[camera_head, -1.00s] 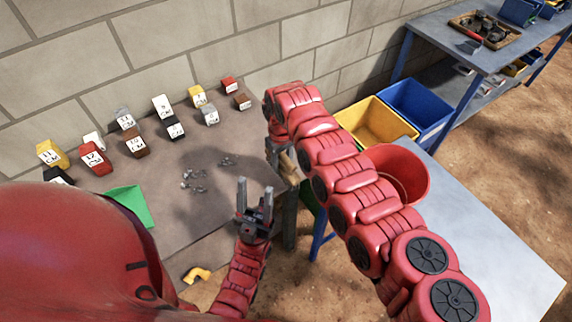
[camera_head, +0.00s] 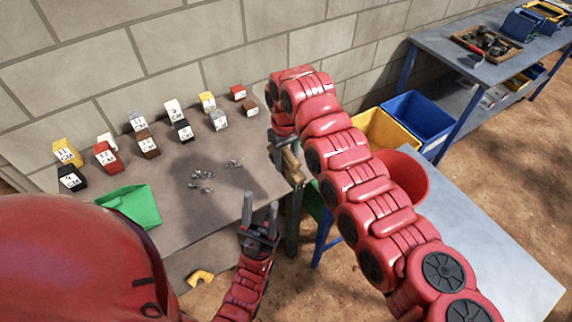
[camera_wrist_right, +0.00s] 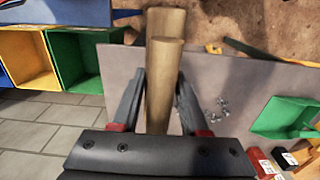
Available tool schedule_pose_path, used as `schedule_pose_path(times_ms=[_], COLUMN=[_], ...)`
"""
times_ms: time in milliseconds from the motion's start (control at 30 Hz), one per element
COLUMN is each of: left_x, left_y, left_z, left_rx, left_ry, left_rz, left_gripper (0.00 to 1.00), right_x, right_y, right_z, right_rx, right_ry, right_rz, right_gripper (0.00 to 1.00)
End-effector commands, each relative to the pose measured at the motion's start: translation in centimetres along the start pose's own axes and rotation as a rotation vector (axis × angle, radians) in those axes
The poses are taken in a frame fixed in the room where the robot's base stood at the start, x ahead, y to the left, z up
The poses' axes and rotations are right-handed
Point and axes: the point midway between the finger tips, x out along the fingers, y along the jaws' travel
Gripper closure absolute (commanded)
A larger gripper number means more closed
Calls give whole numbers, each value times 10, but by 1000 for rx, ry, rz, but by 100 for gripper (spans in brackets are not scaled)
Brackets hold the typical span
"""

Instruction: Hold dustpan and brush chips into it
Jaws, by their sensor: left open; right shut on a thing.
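The green dustpan (camera_head: 135,206) lies on the brown workbench (camera_head: 215,235) at its left part, partly hidden by my red body. It also shows at the right of the right wrist view (camera_wrist_right: 284,118). Small grey chips (camera_head: 203,181) lie scattered on the bench right of the dustpan. My left gripper (camera_head: 260,207) is open and empty, fingers upward, near the bench's front edge, apart from the dustpan. My right gripper (camera_wrist_right: 160,100) is shut on the wooden handle of the brush (camera_wrist_right: 163,80), at the bench's right end. The brush's bristles are hidden.
Numbered blocks (camera_head: 107,156) stand in rows along the wall side of the bench. Yellow (camera_head: 385,133) and blue (camera_head: 420,118) bins and a red bucket (camera_head: 408,172) stand to the right. A yellow curved piece (camera_head: 200,277) lies below the bench front.

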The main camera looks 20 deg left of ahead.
Motion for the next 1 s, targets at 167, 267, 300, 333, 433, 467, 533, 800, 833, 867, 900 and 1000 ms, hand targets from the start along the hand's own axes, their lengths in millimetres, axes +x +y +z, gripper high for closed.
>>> schedule_pose_path(times_ms=[167,267,300,333,433,467,533,800,833,867,900,1000], left_x=[3,4,4,4,4,4,4,-1,-2,-3,-5,-9], left_y=[0,0,0,0,0,0,0,0,0,0,0,0], left_z=[0,-1,-1,-1,-1,-1,-1,0,0,1,1,2], left_rx=[0,0,0,0,0,0,0,0,0,0,0,0], left_ry=[0,0,0,0,0,0,0,0,0,0,0,0], left_rz=[0,0,0,0,0,0,0,0,0,0,0,0], left_gripper=[50,50,50,50,50,50,50,50,50,50,50,50], right_x=[-22,-33,-36,-38,-39,-39,-39,-37,-37,-37,-37,-40], right_y=[0,0,0,0,0,0,0,24,31,39,50,78], right_z=[-2,-1,-1,-1,0,0,0,2,2,4,6,11], right_rx=[0,0,0,0,0,0,0,47,61,78,100,159], right_ry=[7,6,5,4,2,2,2,2,2,2,1,2], right_rz=[2,2,2,2,1,1,1,1,1,1,1,1], right_gripper=[100,100,100,100,100,100,100,100,100,100,100,100])
